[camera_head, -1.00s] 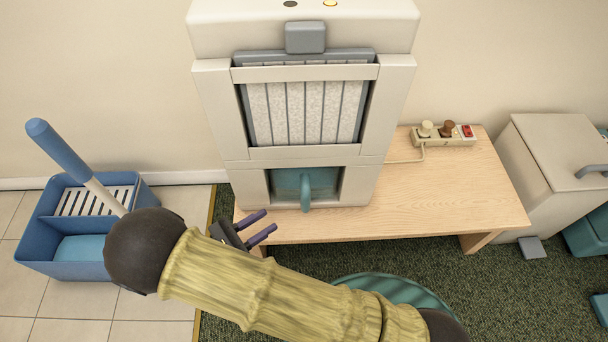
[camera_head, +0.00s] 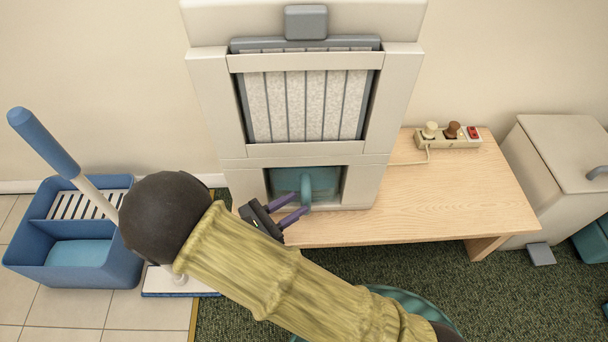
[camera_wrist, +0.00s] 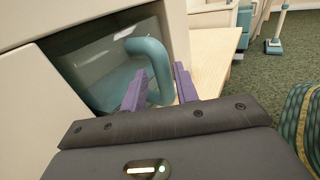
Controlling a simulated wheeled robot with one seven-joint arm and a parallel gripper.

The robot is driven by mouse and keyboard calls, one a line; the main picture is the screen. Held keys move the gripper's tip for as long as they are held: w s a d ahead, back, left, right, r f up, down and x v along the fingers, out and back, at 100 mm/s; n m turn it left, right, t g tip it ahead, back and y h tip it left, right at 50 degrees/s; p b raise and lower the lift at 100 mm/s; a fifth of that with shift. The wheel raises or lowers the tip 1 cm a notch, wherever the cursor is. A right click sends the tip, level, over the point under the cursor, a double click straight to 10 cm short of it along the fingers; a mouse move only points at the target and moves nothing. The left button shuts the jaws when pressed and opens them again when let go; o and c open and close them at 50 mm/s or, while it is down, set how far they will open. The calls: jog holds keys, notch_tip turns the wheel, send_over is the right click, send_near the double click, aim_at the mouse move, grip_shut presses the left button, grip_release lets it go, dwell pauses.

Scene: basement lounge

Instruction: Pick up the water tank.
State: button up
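The water tank (camera_head: 325,182) is a teal, see-through box in the lower opening of a cream dehumidifier-like machine. Its curved teal handle (camera_head: 306,190) sticks out at the front. The tank also shows in the wrist view (camera_wrist: 92,72), with the handle (camera_wrist: 152,62) large ahead. My gripper (camera_head: 296,208) is at the opening, with its two purple fingers apart. In the wrist view my gripper (camera_wrist: 160,88) has one finger on each side of the handle's lower part. I cannot tell whether either finger touches it.
The machine (camera_head: 400,110) stands on a low wooden table (camera_head: 450,200). A power strip (camera_head: 448,138) lies at the table's back. A blue mop bucket (camera_head: 75,262) stands left, and a cream bin (camera_head: 555,170) right. A round teal thing (camera_head: 405,297) is partly behind my arm.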

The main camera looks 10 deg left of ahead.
aim_at(302, 202)
jog(key=b+x, duration=0.2)
jog(key=x, duration=0.1)
jog(key=shift+d+f, duration=0.1)
jog(key=shift+d, duration=0.05)
jog(key=shift+w+d+b, duration=0.3)
jog(key=shift+r, duration=0.2)
grip_shut()
jog(key=shift+r, duration=0.1)
